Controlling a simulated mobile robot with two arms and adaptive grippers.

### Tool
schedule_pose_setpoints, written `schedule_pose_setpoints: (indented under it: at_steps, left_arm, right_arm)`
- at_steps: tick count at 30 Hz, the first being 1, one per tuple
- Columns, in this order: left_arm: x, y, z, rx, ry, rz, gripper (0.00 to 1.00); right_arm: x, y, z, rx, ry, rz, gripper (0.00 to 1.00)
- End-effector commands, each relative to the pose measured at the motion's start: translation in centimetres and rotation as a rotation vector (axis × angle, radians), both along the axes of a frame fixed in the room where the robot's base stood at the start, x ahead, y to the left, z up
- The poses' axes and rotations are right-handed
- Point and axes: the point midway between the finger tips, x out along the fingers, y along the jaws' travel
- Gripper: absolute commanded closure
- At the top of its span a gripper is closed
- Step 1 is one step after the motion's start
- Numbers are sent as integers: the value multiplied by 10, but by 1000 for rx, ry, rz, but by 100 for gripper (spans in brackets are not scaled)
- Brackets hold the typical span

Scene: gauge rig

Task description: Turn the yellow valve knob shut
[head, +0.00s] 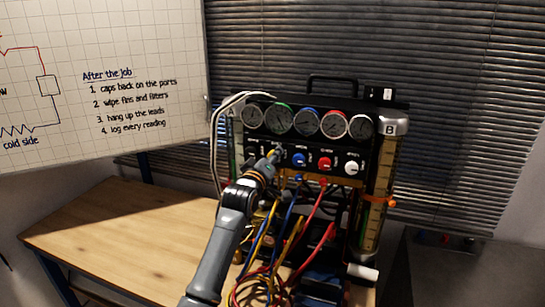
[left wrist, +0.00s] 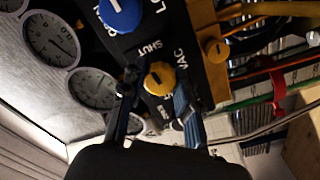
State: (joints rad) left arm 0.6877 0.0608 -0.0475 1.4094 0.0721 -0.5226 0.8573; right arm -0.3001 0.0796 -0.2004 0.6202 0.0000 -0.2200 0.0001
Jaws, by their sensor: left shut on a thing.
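The yellow valve knob (left wrist: 159,79) is on the black panel of the gauge rig, beside the printed words SHUT and VAC. My left gripper (left wrist: 156,108) has one finger on each side of it and is shut on it. A pale line marks the knob's face, but I cannot tell its exact setting. In the head view my left gripper (head: 274,157) reaches the panel's left part from below and mostly hides the yellow knob. My right gripper is not in view.
A blue knob (head: 299,159), a red knob (head: 324,163) and a white knob (head: 351,168) sit to the right. Several gauges line the panel above. Coloured hoses (head: 275,262) hang below, close to my arm. The wooden bench top (head: 120,235) is clear at left.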

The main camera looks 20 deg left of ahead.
Motion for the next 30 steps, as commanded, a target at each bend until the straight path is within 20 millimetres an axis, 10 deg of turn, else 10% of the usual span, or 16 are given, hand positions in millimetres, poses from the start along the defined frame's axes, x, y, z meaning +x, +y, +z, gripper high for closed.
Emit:
schedule_pose_setpoints:
  at_steps: [21,22,24,30]
  left_arm:
    - [0,0,-2,75,2,0,100]
    - [0,0,-2,75,2,0,65]
    - [0,0,-2,74,2,0,51]
    - [0,0,-1,73,0,1,46]
  right_arm:
    - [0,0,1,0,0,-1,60]
    - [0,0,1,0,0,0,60]
    - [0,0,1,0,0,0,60]
    - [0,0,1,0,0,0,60]
